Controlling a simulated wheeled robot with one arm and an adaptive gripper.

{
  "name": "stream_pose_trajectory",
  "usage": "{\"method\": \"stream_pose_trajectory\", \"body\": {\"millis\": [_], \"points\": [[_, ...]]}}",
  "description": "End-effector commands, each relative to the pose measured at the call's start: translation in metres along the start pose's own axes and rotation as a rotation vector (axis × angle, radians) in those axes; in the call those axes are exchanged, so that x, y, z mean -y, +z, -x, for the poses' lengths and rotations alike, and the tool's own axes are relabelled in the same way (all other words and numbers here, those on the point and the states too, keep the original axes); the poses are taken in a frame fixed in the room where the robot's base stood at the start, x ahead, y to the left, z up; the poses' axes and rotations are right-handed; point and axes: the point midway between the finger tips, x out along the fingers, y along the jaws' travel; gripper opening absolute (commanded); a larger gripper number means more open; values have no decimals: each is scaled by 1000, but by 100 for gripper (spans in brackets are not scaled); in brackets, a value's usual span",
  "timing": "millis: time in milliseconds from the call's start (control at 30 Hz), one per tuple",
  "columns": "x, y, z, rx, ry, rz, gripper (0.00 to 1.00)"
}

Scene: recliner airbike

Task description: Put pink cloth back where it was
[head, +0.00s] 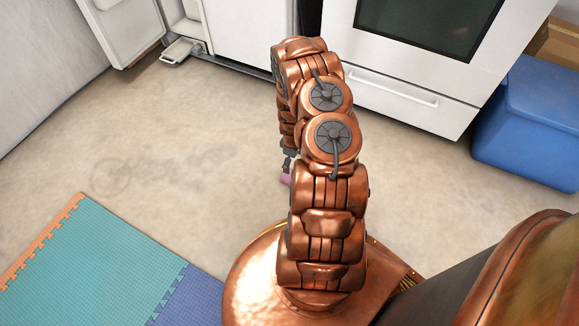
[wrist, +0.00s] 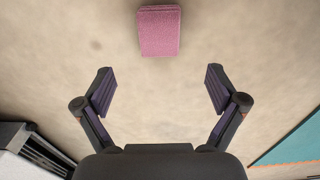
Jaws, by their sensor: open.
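The pink cloth (wrist: 159,31) looks like a folded, thick rectangle lying on the bare floor. In the wrist view it is at the top centre, beyond the fingertips. My gripper (wrist: 161,90) is open and empty, with its two fingers spread wide; the cloth is not between them. In the head view only a small pink bit of the cloth (head: 286,179) shows beside my copper arm, which hides the rest. My gripper is mostly hidden behind the arm there.
A teal foam mat (head: 100,255) with an orange edge lies at the left. A white oven (head: 410,70) and an open white cabinet or appliance (head: 240,35) stand at the back. A blue bin (head: 530,120) is at the right. The floor between is mostly clear.

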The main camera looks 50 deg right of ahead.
Motion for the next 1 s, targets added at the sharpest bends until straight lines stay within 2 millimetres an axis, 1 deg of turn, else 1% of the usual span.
{"method": "stream_pose_trajectory", "body": {"millis": [67, 167, 267, 400, 467, 500, 767, 1000], "points": [[0, -4, 10, 1, 1, -2, 95], [2, -10, 29, 6, 1, -10, 95], [9, -18, 58, 18, -7, -24, 95], [24, -30, 102, 36, -19, -51, 95], [32, -34, 119, 44, -27, -63, 95], [37, -37, 132, 47, -28, -71, 95], [82, -48, 209, 78, -50, -122, 95], [133, -47, 274, 111, -75, -165, 95]]}}
